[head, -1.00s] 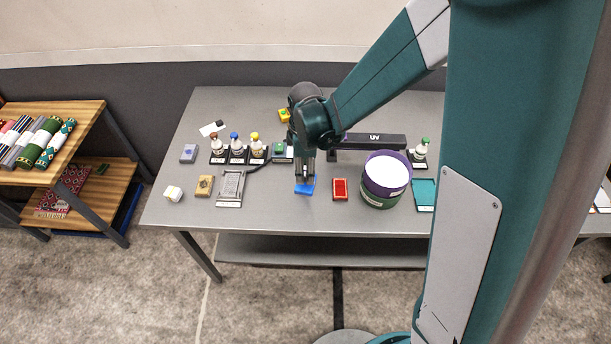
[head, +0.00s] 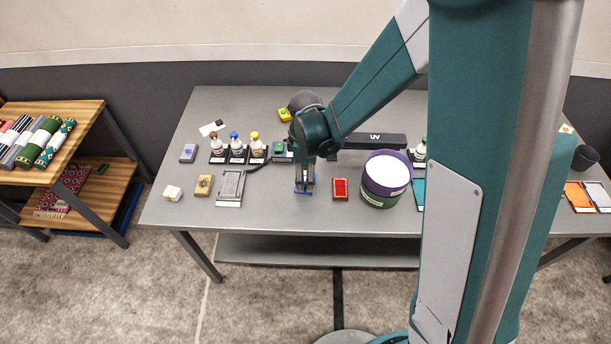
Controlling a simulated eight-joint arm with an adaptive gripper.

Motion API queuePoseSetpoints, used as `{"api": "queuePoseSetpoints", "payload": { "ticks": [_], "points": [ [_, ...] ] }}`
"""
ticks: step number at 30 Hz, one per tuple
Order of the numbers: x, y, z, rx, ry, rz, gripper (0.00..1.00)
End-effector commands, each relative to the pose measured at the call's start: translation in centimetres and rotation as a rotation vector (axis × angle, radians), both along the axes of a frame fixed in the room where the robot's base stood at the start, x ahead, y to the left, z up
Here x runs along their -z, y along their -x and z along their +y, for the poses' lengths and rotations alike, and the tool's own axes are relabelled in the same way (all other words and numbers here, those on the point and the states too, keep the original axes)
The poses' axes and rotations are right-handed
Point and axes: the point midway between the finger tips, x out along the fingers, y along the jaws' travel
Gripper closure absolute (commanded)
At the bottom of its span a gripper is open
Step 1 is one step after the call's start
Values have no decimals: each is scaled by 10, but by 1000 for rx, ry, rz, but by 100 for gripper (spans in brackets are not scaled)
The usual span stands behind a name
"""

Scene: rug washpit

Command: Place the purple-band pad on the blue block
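My gripper (head: 304,186) points down at the front middle of the grey table, with its fingertips low over a small blue patch (head: 297,191). The patch is mostly covered by the fingers, and I cannot tell if it is the blue block or whether the fingers touch it. I cannot see whether the fingers are apart or closed, or hold anything. No purple band can be made out for certain on any pad. A small grey pad with a bluish-purple mark (head: 188,153) lies at the table's left, well away from my gripper.
A red pad (head: 340,189) and a purple-and-green round tub (head: 388,178) stand right of my gripper. A dark bar marked UV (head: 374,140) lies behind. Several bottles (head: 235,147), a tan pad (head: 204,185), a grey framed plate (head: 231,185) and a white block (head: 173,193) are left.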

Motion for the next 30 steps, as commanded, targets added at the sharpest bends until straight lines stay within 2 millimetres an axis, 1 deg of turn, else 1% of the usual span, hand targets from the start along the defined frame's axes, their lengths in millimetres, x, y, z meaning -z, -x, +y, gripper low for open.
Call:
{"api": "queuePoseSetpoints", "payload": {
  "ticks": [11,16,23,30],
  "points": [
    [-2,0,0,0,0,0,55],
    [-8,0,0,0,0,0,55],
    [-29,0,0,0,0,0,55],
    [-59,0,0,0,0,0,55]
  ]
}}
